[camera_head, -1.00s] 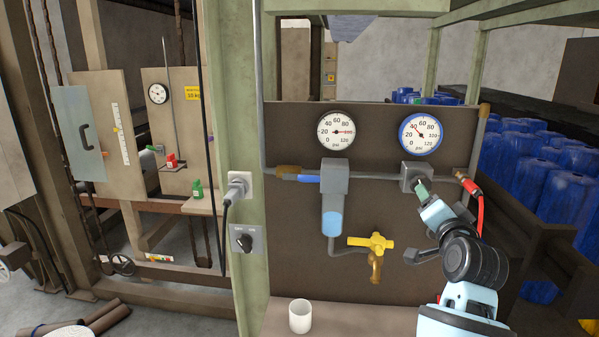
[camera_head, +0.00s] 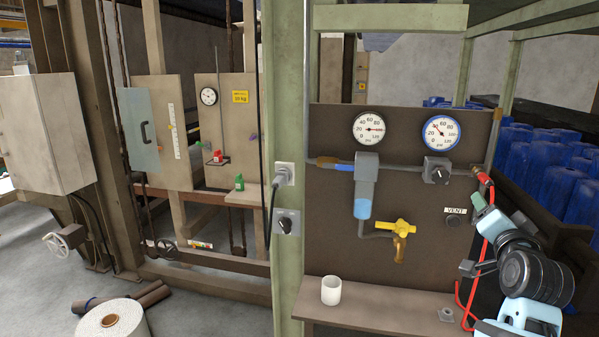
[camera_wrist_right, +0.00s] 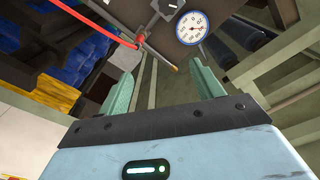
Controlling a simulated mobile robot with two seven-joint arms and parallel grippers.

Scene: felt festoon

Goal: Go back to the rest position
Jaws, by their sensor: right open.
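My right gripper (camera_head: 483,204) is at the right edge of the brown panel (camera_head: 335,230) in the head view, beside the red hose (camera_head: 484,250). In the right wrist view its two green fingers stand apart with nothing between them (camera_wrist_right: 167,78). The grey regulator knob (camera_head: 437,171) on the panel is up and left of the gripper, clear of it. My left gripper is out of view.
Two round gauges (camera_head: 369,128) (camera_head: 441,133) sit above the pipe. A yellow valve (camera_head: 396,228) and a VENT port (camera_head: 454,220) are below. A white cup (camera_head: 331,290) stands on the shelf (camera_head: 380,303). Blue barrels (camera_head: 535,165) fill the right background.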

